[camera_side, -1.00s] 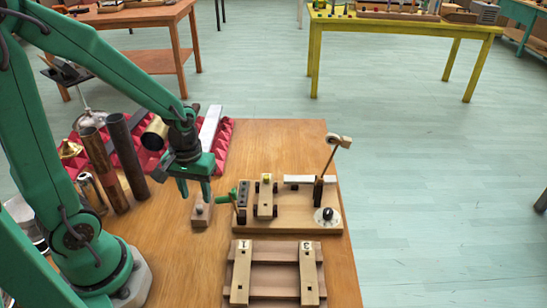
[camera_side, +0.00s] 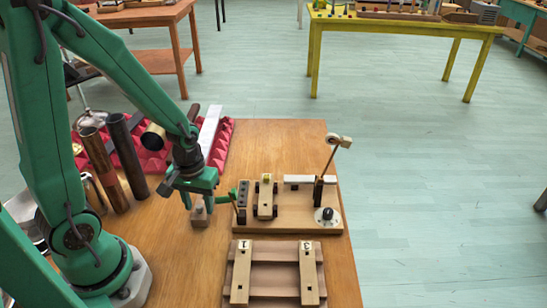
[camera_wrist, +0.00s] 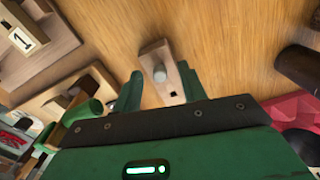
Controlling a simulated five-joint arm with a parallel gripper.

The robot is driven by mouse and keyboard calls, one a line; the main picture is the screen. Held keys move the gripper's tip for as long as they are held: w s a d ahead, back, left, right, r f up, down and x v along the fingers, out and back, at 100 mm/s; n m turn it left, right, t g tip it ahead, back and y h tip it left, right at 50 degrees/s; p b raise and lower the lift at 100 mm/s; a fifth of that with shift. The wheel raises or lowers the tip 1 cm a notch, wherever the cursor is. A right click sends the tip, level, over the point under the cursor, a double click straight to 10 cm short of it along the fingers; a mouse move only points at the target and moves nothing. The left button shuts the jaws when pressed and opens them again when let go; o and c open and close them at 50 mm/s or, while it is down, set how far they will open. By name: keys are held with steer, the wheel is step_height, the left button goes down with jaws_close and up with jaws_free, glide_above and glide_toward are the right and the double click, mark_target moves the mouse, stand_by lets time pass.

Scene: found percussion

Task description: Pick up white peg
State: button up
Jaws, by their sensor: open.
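A small wooden block (camera_side: 199,219) sits on the wooden table, left of the wooden board with the mechanism. In the wrist view the block (camera_wrist: 154,52) carries a short pale grey-white round peg (camera_wrist: 160,74), standing up from it. My gripper (camera_side: 199,204) is low over the block, fingers pointing down. In the wrist view my gripper (camera_wrist: 160,72) is open, one green finger on each side of the peg. I cannot tell whether either finger touches the peg. In the side view the fingers largely hide the peg.
A wooden board (camera_side: 270,222) with a green crank, blocks and an upright arm stands close on the right. A slatted wooden rack (camera_side: 273,272) lies in front. Dark tubes (camera_side: 126,155) and red foam (camera_side: 222,140) are at left and back. Bare table lies in front of the block.

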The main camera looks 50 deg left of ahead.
mark_target(199, 206)
steer(key=shift+c, duration=0.2)
jaws_close()
steer(key=shift+r, duration=0.15)
steer(key=shift+r, duration=1.8)
steer(key=s+d+r, duration=0.4)
steer(key=d+r, duration=0.3)
steer(key=d, duration=0.3)
steer(key=shift+s+d, duration=0.3)
steer(key=shift+s, duration=0.1)
steer(key=shift+r, duration=0.1)
